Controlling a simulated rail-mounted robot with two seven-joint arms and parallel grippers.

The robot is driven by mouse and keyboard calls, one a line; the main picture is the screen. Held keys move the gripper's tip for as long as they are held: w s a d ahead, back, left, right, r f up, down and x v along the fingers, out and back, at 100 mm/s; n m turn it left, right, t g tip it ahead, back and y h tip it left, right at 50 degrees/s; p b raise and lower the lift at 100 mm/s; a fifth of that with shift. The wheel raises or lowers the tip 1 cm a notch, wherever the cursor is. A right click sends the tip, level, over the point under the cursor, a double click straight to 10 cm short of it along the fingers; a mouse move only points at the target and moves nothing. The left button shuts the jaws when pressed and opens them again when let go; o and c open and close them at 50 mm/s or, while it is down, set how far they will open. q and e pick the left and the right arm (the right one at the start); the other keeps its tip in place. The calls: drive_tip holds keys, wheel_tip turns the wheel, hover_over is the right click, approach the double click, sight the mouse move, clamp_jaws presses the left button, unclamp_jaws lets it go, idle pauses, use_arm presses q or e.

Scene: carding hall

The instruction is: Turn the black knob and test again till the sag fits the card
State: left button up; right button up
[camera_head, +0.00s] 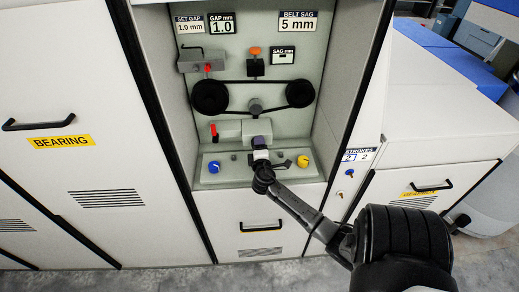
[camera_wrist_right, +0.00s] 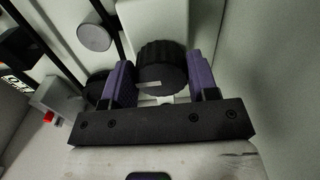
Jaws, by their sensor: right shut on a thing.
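The black knob (camera_wrist_right: 160,70) is ribbed, with a pale mark on its face. In the wrist view it sits between the two purple fingers of my right gripper (camera_head: 260,143), which is shut on it. In the head view the gripper hides the knob. The black belt (camera_head: 256,82) runs around two dark pulleys above. The belt sag card (camera_head: 298,25) reads 5 mm. The sag display (camera_head: 284,55) shows no readable number. A dark block with an orange top (camera_head: 255,57) stands over the belt's upper run. My left gripper is out of view.
A red lever (camera_head: 214,132) stands left of my gripper. A blue knob (camera_head: 214,167) and a yellow knob (camera_head: 303,161) sit on the ledge below. The gap display (camera_head: 221,23) reads 1.0. The recess's side walls enclose the space.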

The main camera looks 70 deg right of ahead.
idle(0.6)
drive_tip(key=o, duration=0.9)
drive_tip(key=shift+o, duration=0.2)
drive_tip(key=shift+a, duration=0.25)
drive_tip(key=v, duration=1.3)
drive_tip(key=shift+a, duration=0.2)
drive_tip(key=shift+s, duration=0.15)
drive_tip(key=shift+m, duration=0.4)
